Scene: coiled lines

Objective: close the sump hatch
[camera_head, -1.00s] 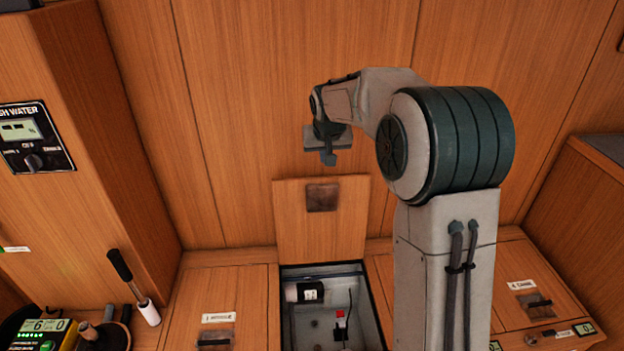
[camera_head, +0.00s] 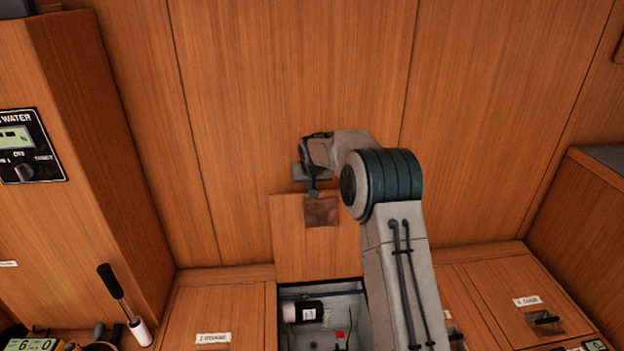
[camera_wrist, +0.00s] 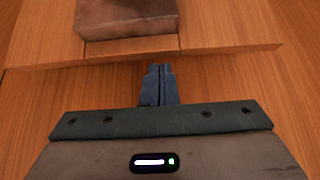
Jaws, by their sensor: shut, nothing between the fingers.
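The sump hatch (camera_head: 288,240) is a wooden panel standing upright against the back wall, open, with a dark square plate (camera_head: 321,212) near its top edge. Below it the sump opening (camera_head: 346,293) is uncovered and shows a grey-walled compartment. My gripper (camera_head: 313,193) is shut and empty, close to the hatch's top edge beside the dark plate. In the wrist view the shut fingers (camera_wrist: 158,84) point toward the hatch's edge (camera_wrist: 210,50), with the plate (camera_wrist: 125,18) beyond. I cannot tell whether they touch the hatch.
Inside the sump are a dark and white cylinder (camera_head: 303,311) and a small red part (camera_head: 339,334). Closed wooden lids lie left (camera_head: 220,305) and right (camera_head: 490,290) of it. A black-handled tool (camera_head: 110,280) stands at left, by the cabinet (camera_head: 95,220). The back wall is bare.

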